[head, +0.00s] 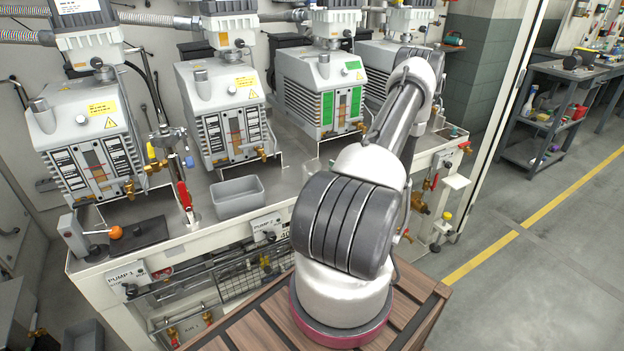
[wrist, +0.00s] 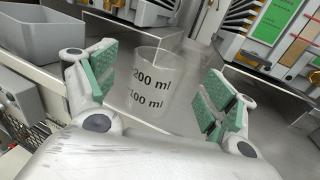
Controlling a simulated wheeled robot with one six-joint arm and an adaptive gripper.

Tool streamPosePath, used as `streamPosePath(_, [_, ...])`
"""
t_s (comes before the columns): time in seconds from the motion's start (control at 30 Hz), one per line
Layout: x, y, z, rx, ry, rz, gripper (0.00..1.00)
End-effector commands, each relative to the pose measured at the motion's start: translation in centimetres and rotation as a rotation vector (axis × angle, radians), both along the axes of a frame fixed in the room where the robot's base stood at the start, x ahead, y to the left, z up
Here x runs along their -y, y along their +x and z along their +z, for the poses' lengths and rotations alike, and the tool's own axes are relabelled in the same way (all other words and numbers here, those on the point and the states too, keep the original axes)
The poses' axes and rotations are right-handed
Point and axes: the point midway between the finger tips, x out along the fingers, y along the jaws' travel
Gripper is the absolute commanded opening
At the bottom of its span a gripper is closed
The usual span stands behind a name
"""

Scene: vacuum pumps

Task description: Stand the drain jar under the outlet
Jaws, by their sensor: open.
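The drain jar (wrist: 151,84) is a clear beaker marked 200 ml and 100 ml. It stands upright on the grey metal bench top in the wrist view. My gripper (wrist: 162,92) is open, its green-padded fingers to the left and right of the jar, with gaps visible on both sides. I cannot tell how deep the jar sits between them. In the head view my arm hides the jar and gripper. The pumps have brass drain outlets low on their fronts: one on the left pump (head: 130,189), one on the second (head: 262,155), one on the third (head: 362,127).
A grey tray (head: 237,197) stands on the bench front; a grey bin also shows in the wrist view (wrist: 45,33). A red-handled valve (head: 185,195) rises at the left. A dark plate with an orange knob (head: 115,232) lies at the left corner.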

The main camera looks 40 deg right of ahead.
Motion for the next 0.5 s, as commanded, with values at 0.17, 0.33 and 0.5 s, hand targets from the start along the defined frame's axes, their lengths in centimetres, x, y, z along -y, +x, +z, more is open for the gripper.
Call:
streamPosePath(0.17, [-0.2, 2.8, 0.5, 0.0, -0.001, 0.004, 0.84])
streamPosePath(0.33, [-0.3, 3.8, 0.5, 0.0, 0.001, 0.001, 0.84])
streamPosePath(0.5, [-0.2, 3.8, 0.5, -0.001, 0.001, 0.001, 0.84])
